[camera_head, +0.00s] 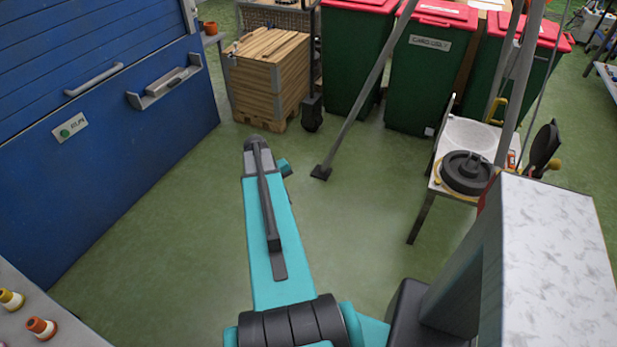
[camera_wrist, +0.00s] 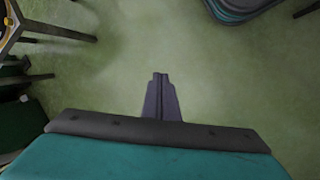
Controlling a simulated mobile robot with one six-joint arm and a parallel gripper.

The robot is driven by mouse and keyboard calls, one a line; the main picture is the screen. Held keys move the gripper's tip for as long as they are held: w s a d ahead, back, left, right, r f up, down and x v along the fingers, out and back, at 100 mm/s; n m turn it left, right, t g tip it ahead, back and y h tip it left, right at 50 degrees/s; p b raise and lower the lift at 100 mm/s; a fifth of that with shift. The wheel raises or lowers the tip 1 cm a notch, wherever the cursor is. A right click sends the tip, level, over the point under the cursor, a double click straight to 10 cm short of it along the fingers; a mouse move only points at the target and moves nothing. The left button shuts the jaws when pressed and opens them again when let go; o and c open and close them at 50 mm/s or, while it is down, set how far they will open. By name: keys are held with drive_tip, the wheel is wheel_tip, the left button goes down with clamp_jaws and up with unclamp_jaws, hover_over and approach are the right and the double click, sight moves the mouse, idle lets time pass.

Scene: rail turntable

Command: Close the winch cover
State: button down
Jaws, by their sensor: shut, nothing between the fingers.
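My gripper (camera_wrist: 160,77) is shut and empty in the wrist view, over bare green floor. In the head view my arm reaches forward over the floor, left of a small metal stand; the fingers cannot be made out there. A dark round drum-like part (camera_head: 466,172), perhaps the winch, sits on the stand. A dark round disc (camera_head: 545,145) stands steeply tilted just right of it; it may be the winch cover, raised open. My gripper is well apart from both. Any hinge is hidden or too small to tell.
The small metal stand (camera_head: 421,215) has thin legs. Green bins with red lids (camera_head: 418,75) and a stack of wooden boards (camera_head: 268,85) stand behind. A blue shutter cabinet (camera_head: 130,130) is at left. A slanted grey pole (camera_head: 352,115) meets the floor. The middle floor is clear.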

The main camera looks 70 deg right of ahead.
drive_tip(key=w+a+f+n, duration=0.15)
drive_tip(key=a+f, duration=0.25)
drive_tip(key=a, duration=0.5)
drive_tip(key=w+a+f+n, duration=0.1)
drive_tip(key=w+a+f, duration=0.25)
drive_tip(key=a, duration=0.55)
drive_tip(key=w+a+f+n, duration=0.2)
drive_tip(key=a+f, duration=0.3)
drive_tip(key=a, duration=0.4)
drive_tip(key=s+a+f+n, duration=0.1)
drive_tip(key=s+a+f, duration=0.1)
drive_tip(key=a, duration=0.6)
drive_tip(key=s+a+f+n+g, duration=0.1)
drive_tip(key=s+a+f, duration=0.2)
drive_tip(key=s+a, duration=0.2)
drive_tip(key=s+a+f+n, duration=0.2)
drive_tip(key=s+a, duration=0.2)
drive_tip(key=a, duration=0.7)
drive_tip(key=shift+a+f+g+y, duration=0.15)
drive_tip(key=shift+g+y, duration=0.25)
drive_tip(key=shift+s, duration=0.1)
drive_tip(key=shift+s, duration=0.1)
